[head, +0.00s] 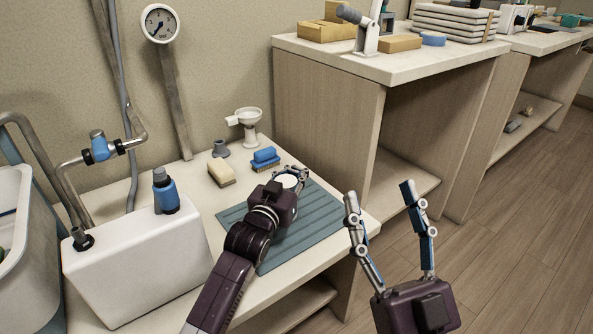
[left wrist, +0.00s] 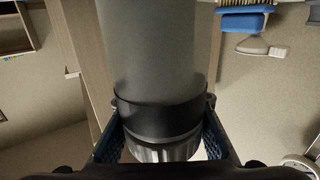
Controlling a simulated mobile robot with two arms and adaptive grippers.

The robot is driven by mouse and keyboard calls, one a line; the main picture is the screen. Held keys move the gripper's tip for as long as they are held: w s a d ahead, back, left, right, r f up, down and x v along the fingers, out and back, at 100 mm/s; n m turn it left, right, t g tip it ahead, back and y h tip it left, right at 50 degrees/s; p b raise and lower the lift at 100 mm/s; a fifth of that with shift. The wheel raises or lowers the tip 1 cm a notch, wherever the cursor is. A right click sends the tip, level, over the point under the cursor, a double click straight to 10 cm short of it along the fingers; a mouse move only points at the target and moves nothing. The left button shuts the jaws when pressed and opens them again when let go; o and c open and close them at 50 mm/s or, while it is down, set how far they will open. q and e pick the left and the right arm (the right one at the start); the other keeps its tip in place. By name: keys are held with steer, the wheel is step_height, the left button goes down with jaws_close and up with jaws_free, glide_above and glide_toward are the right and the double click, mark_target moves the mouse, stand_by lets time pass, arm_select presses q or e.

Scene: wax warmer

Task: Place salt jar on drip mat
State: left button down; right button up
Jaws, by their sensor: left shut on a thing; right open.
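The salt jar has a grey body (left wrist: 152,50), a black band and a ribbed lower end in the left wrist view. In the head view only its pale round top (head: 287,181) shows, the rest hidden by my arm and fingers. My left gripper (head: 290,178) is shut on it, one finger on each side. The teal ribbed drip mat (head: 310,222) lies on the counter under my left arm. The jar appears over the mat's back part; I cannot tell whether it touches. My right gripper (head: 380,192) is open and empty, right of the counter.
Behind the mat are a blue brush (head: 265,160), a beige sponge (head: 221,173), a small grey piece (head: 220,149) and a white funnel (head: 246,126). A white tank (head: 140,262) with pipes stands left. A higher cabinet (head: 330,115) stands behind right. The mat's front right is clear.

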mark_target(290, 178)
arm_select(q)
steer(key=c, duration=2.5)
jaws_free()
steer(key=shift+f, duration=0.1)
steer(key=o, duration=1)
steer(key=p+v, duration=0.2)
steer(key=v, duration=0.3)
steer(key=shift+s+a, duration=0.15)
steer(key=shift+s, duration=0.15)
steer(key=p+v, duration=0.1)
steer(key=v, duration=0.5)
steer(key=shift+s, duration=0.15)
arm_select(e)
steer(key=w+d+f+g+h, duration=0.1)
steer(key=w+f+g+h, duration=0.2)
steer(key=f+g, duration=0.6)
steer(key=shift+w+d+f, duration=0.15)
steer(key=shift+d+f, duration=0.05)
steer(key=shift+f, duration=3.95)
